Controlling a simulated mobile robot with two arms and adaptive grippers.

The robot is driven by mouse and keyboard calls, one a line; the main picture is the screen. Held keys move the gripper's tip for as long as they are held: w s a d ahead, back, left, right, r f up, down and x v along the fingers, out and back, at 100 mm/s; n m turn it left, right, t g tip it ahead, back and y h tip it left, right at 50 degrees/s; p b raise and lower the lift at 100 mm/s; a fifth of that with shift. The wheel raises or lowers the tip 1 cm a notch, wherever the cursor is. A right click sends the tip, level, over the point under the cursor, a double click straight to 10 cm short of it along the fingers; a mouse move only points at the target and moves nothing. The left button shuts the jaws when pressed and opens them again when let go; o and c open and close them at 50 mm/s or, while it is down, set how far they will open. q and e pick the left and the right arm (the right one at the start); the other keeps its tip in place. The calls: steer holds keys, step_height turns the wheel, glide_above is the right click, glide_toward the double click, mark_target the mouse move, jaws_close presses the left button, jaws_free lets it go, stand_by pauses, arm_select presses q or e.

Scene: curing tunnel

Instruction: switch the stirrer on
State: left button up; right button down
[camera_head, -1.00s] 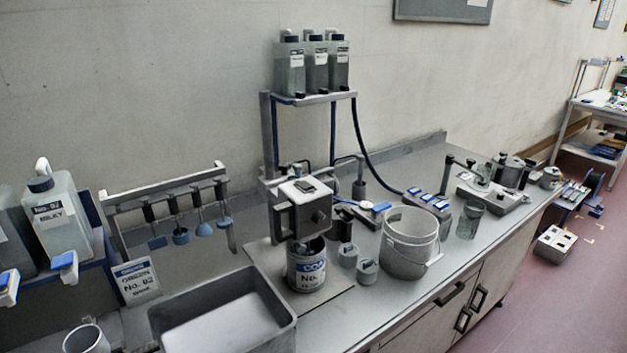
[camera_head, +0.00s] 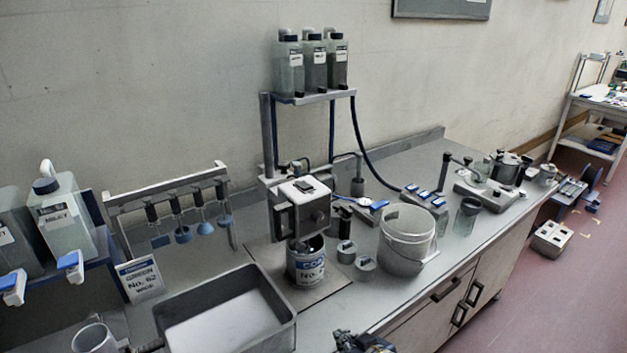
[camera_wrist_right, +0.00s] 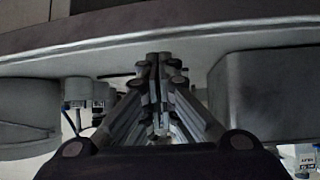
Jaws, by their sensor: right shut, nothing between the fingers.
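The stirrer (camera_head: 303,213) is a grey box-shaped head on a stand in the middle of the bench, with a dark patch on top and a dark round knob on its front face. It stands over a can (camera_head: 306,264) with a blue and white label. My right gripper (camera_head: 362,343) shows at the bottom edge of the head view, in front of the bench and well below the stirrer, apart from it. In the right wrist view its fingers (camera_wrist_right: 158,100) are together and empty. My left gripper cannot be made out in the head view.
A grey basin (camera_head: 283,325) stands left of the can. Tools hang on a rack (camera_head: 165,188) at left. Bottles (camera_head: 314,65) stand on the shelf above. The bench front edge lies near my right gripper.

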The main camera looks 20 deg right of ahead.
steer(key=w+r+t+y, duration=0.1)
steer(key=w+r+t, duration=0.2)
steer(key=r, duration=0.7)
steer(key=w+d+r+n+t+y, duration=0.1)
steer(key=w+r+t+y, duration=0.1)
steer(key=w+r, duration=0.4)
steer(key=w+d+r+t+y, duration=0.1)
steer(key=w+r+t, duration=0.2)
steer(key=r, duration=1.2)
steer(key=shift+w+r+t, duration=0.4)
steer(key=shift+w, duration=0.45)
steer(key=shift+w+a+p, duration=0.1)
steer(key=shift+p, duration=0.25)
step_height(320, 180, up, 2)
steer(key=p, duration=0.4)
glide_above(314, 194)
steer(key=shift+w+a+r, duration=0.1)
steer(key=shift+w+r, duration=0.05)
steer(key=shift+r, duration=0.05)
step_height(314, 194, down, 3)
steer(key=shift+f+p, duration=0.15)
steer(key=shift+p, duration=0.45)
steer(key=shift+s+f, duration=0.25)
steer(key=shift+f, duration=0.3)
